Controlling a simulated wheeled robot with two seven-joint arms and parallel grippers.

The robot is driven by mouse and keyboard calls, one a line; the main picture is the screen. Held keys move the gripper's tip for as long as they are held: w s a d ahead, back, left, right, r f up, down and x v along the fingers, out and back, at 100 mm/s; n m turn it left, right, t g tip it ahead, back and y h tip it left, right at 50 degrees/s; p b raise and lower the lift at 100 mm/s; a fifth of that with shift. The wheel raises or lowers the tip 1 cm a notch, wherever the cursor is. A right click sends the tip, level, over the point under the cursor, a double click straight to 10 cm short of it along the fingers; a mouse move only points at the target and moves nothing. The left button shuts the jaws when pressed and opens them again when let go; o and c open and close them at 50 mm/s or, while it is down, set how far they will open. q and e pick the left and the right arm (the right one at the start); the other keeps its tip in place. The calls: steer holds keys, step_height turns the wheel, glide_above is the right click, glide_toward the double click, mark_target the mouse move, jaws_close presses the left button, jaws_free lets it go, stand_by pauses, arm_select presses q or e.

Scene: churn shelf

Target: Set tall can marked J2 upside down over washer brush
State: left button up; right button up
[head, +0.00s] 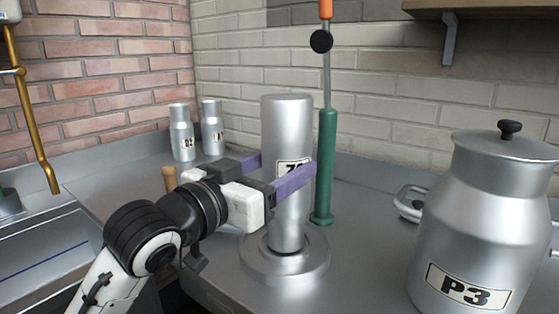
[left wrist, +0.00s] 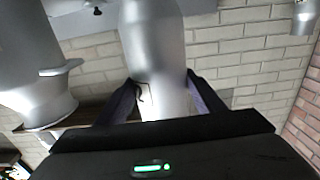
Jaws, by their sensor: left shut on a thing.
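The tall can (head: 287,125) is silver, with its wide closed end up and its narrower neck down. Its label reads upside down and is partly covered by a finger. My left gripper (head: 289,163) is shut on the can's body, purple fingers on either side. The can also shows between the fingers in the left wrist view (left wrist: 152,40). The neck is over a round metal base (head: 285,272), with a dark ring at the can's lower edge. The washer brush's bristles are not visible; the can hides what is above the base. My right gripper is not in view.
A green tube (head: 325,165) with a rod stands close behind the can on the right. A large churn marked P3 (head: 480,225) stands at right. Two small cans (head: 181,135) (head: 212,130) stand at back left. A sink (head: 40,255) is at left.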

arm_select(q)
steer(key=shift+f, duration=0.3)
stand_by(0.6)
steer(key=o, duration=1.3)
steer(key=shift+c, duration=0.2)
steer(key=shift+f, duration=0.15)
